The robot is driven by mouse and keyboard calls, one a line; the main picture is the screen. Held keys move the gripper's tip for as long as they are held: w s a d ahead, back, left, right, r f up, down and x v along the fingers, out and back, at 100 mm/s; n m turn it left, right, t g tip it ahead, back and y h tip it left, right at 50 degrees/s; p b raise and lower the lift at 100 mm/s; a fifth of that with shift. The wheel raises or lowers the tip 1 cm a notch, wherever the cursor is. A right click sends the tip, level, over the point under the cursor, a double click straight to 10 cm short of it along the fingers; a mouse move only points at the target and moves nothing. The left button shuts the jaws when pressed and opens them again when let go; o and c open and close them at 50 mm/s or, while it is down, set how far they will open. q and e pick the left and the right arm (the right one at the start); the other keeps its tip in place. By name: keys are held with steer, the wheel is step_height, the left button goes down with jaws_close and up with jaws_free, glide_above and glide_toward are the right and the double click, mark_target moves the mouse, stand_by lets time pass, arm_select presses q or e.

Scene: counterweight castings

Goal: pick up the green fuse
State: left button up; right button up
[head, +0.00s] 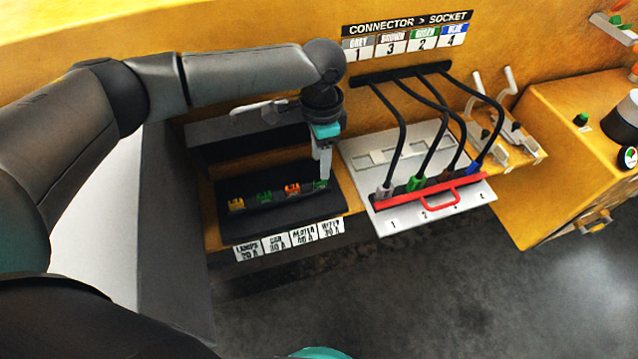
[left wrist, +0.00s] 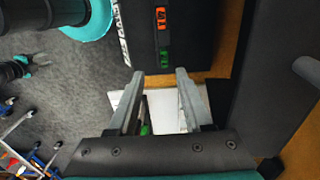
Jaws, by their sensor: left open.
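Two green fuses sit in the black fuse holder (head: 285,211). One green fuse (head: 264,197) is between a yellow and an orange fuse; the other green fuse (head: 321,184) is at the right end. My left gripper (head: 325,172) points down close to the right-end one, partly covering it. I cannot tell whether they touch. In the left wrist view, the right-end green fuse (left wrist: 163,57) lies beyond the fingertips, and the left gripper (left wrist: 157,75) is open with no fuse between its fingers. A dark arm end with teal, seemingly my right gripper (left wrist: 35,62), shows small at the left edge.
A yellow fuse (head: 236,204) and an orange fuse (head: 292,189) share the holder, with white labels (head: 290,240) along its front. Right of it, a white socket panel (head: 375,157) has several cabled connectors and a red bar (head: 428,190). The floor in front is clear.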

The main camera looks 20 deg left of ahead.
mark_target(316, 181)
arm_select(q)
step_height(316, 181, down, 2)
steer(key=shift+a+f, duration=0.1)
steer(key=f, duration=0.1)
steer(key=a+f, duration=0.1)
steer(key=f, duration=0.1)
steer(key=shift+w+f+b, duration=0.1)
steer(key=shift+f+b, duration=0.2)
steer(key=shift+d+f, duration=0.1)
steer(key=shift+f, duration=0.45)
steer(key=shift+c, duration=0.3)
arm_select(e)
steer(key=shift+a+f, duration=0.4)
steer(key=shift+a, duration=0.45)
arm_select(q)
jaws_close()
